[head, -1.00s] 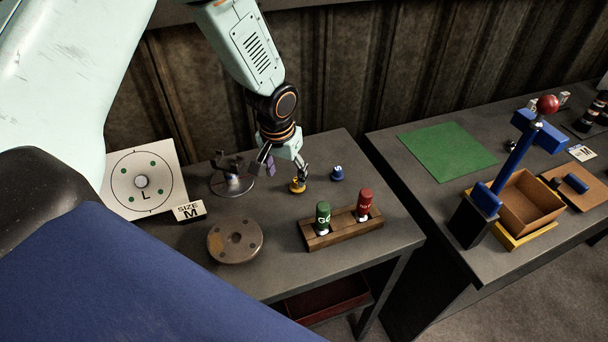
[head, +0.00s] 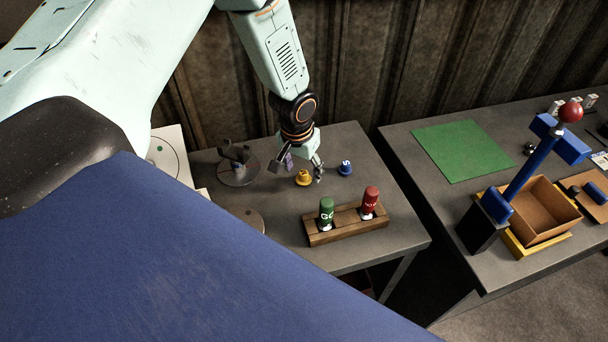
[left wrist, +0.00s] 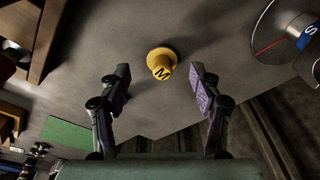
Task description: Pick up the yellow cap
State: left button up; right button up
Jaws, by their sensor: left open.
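The yellow cap (head: 303,178) stands on the dark grey table, left of the blue cap (head: 345,168). In the left wrist view the yellow cap (left wrist: 161,63) shows a letter M on its top. My left gripper (head: 300,170) is open, with its fingers low over the table around the cap's place. In the left wrist view the two fingers (left wrist: 160,88) are spread wide, and the cap lies between their lines, slightly beyond the tips. Nothing is held. My right gripper is not in view.
A wooden rack (head: 345,224) with a green bottle (head: 326,212) and a red bottle (head: 370,200) stands in front of the cap. A round fixture (head: 238,166) stands to the left. A second table with a green mat (head: 463,150) is at the right.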

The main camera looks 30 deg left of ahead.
aim_at(304, 171)
pick_arm(q)
jog(key=f, duration=0.1)
jog(key=w+f, duration=0.1)
jog(key=f, duration=0.1)
jog(key=shift+w+a+f, duration=0.2)
jog(key=shift+w+a, duration=0.1)
jog(key=shift+s+d+r, duration=0.2)
jog(key=shift+s+r, duration=0.2)
jog(key=shift+s, duration=0.15)
jog(key=shift+c, duration=1.7)
jog(key=shift+w+a+f, duration=0.15)
jog(key=shift+w+f, duration=0.2)
jog(key=shift+w, duration=0.15)
jog(key=c, duration=0.5)
jog(key=shift+c, duration=0.5)
jog(key=shift+s+r, duration=0.3)
jog(key=shift+s, duration=0.05)
